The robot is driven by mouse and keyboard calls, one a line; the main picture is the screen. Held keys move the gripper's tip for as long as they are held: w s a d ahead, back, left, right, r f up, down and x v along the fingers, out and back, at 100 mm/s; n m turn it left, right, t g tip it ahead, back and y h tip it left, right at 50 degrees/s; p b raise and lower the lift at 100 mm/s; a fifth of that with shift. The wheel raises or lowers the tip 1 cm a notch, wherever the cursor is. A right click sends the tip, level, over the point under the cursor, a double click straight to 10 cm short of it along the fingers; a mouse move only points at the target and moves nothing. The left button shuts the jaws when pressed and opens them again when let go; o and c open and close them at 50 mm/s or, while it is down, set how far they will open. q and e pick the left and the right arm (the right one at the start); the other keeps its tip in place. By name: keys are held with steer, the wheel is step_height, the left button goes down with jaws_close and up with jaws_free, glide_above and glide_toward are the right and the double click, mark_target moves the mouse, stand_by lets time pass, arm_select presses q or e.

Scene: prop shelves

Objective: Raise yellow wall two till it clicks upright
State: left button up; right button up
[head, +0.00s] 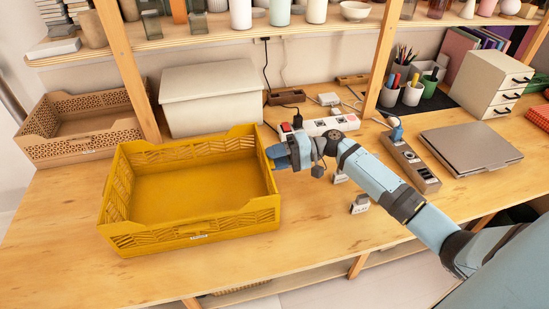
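The yellow crate (190,232) stands on the wooden table, left of the middle of the head view. Its back, left and front walls look upright. Its right wall (266,178) also looks raised, but I cannot tell whether it is fully upright or clicked. No wall is visibly numbered two; a small label shows on the front wall. The crate is empty. My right gripper (279,155) is at the outer side of the right wall, touching or very close to it. Its fingers are too small to read. My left gripper is not in view.
A tan crate (85,147) and a pale lidded box (211,104) stand behind. A power strip (331,124), cables and small plugs lie near my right arm. A laptop (470,148) lies at the right. The table front is clear.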

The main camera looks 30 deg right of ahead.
steer(key=v, duration=1.3)
steer(key=shift+d+b, duration=0.3)
steer(key=shift+b, duration=0.15)
steer(key=shift+s+f, duration=0.1)
steer(key=shift+s, duration=0.1)
